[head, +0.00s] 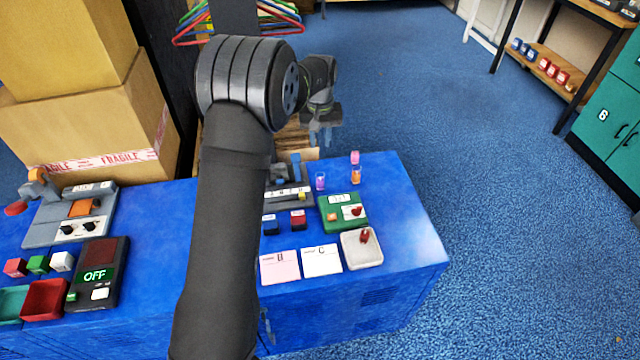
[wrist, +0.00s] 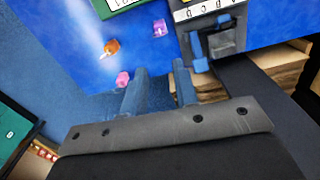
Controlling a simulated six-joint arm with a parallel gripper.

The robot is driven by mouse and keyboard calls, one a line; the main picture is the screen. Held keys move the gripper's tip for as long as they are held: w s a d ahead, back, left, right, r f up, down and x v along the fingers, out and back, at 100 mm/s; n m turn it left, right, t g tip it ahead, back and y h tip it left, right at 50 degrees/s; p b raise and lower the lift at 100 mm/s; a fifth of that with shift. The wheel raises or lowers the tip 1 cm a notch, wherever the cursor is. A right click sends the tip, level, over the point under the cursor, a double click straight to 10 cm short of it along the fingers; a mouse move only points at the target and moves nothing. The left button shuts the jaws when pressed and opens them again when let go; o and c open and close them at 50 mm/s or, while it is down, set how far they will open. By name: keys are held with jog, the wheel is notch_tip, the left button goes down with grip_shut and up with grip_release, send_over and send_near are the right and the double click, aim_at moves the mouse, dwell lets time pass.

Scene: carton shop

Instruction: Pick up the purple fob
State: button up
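The purple fob (head: 320,181) stands on the far part of the blue table, left of an orange fob (head: 356,175) and a pink one (head: 355,157). In the wrist view the purple fob (wrist: 160,29) is near the top, beyond the fingertips. The orange fob (wrist: 111,47) and pink fob (wrist: 122,79) are to its left. My gripper (head: 320,138) is above and beyond the table's far edge, apart from the fobs. In the wrist view my gripper (wrist: 158,78) has its two blue fingers spread with nothing between them.
A grey device with blue parts (wrist: 212,40) stands right of the purple fob in the wrist view. A green box (head: 342,212), pink and white cards (head: 322,260) and a pale tray (head: 361,258) lie nearer. The table's right end (head: 420,255) is clear.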

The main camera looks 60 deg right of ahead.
aim_at(320, 179)
notch_tip(320, 179, down, 12)
jog(key=shift+f, duration=0.1)
jog(key=shift+s+a+f, duration=0.1)
jog(key=shift+f, duration=1.2)
jog(key=shift+a+f, duration=0.1)
jog(key=shift+f, duration=1.2)
grip_shut()
